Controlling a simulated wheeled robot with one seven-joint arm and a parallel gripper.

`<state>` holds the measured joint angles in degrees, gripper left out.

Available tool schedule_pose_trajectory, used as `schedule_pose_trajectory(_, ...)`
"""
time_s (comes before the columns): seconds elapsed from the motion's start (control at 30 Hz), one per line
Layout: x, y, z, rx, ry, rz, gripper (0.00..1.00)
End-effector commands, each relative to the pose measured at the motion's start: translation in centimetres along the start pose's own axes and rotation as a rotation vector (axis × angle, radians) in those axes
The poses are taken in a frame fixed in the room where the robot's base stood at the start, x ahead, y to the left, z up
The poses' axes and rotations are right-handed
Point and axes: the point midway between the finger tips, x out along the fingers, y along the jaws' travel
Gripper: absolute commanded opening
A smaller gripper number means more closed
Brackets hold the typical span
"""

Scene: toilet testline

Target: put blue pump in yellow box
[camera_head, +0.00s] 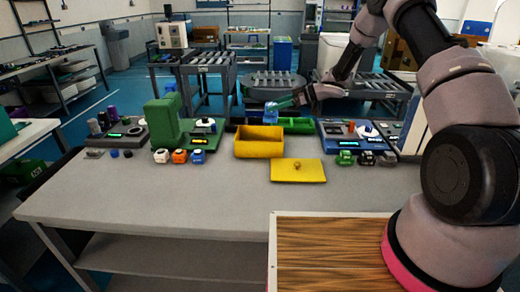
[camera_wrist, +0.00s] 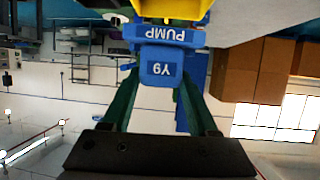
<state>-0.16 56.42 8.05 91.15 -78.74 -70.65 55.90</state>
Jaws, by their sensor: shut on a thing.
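The blue pump (camera_wrist: 165,66), marked "PUMP Y9", is between the green fingers of my gripper (camera_wrist: 165,85). In the head view my gripper (camera_head: 278,106) reaches in from the right and holds the pump (camera_head: 270,114) above the back of the table. There the pump appears just behind and above the open yellow box (camera_head: 258,150); the exact gap is hard to tell. The box's yellow lid (camera_head: 298,176) with a round knob lies flat on the table to its right. A yellow part, probably of the box, shows at the top of the wrist view (camera_wrist: 170,8).
A green machine (camera_head: 163,120) and small white, orange and blue blocks (camera_head: 179,156) stand left of the box. A blue device (camera_head: 340,140) and several small blocks (camera_head: 366,158) are to its right. Green trays (camera_head: 298,124) lie behind. The table front (camera_head: 170,200) is clear.

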Motion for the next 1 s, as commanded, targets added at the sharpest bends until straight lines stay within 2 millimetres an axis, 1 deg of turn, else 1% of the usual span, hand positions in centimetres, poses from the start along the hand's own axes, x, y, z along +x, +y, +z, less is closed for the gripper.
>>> schedule_pose_trajectory(0.17, 0.7, 0.0, 1.1, -0.036, 0.002, -0.086, 0.0)
schedule_pose_trajectory(0.4, 2.3, -0.1, 5.0, -0.038, 0.001, -0.096, 0.0)
schedule_pose_trajectory(0.47, 2.6, -0.1, 5.8, -0.037, 0.001, -0.096, 0.0)
schedule_pose_trajectory(0.67, 3.2, -0.1, 7.2, -0.04, 0.001, -0.095, 0.0)
schedule_pose_trajectory(0.8, 3.9, -0.1, 9.0, -0.037, 0.001, -0.096, 0.0)
schedule_pose_trajectory(0.9, 4.3, -0.1, 10.0, -0.04, 0.001, -0.095, 0.0)
schedule_pose_trajectory(1.0, 4.3, -0.1, 10.1, -0.041, 0.001, -0.094, 0.0)
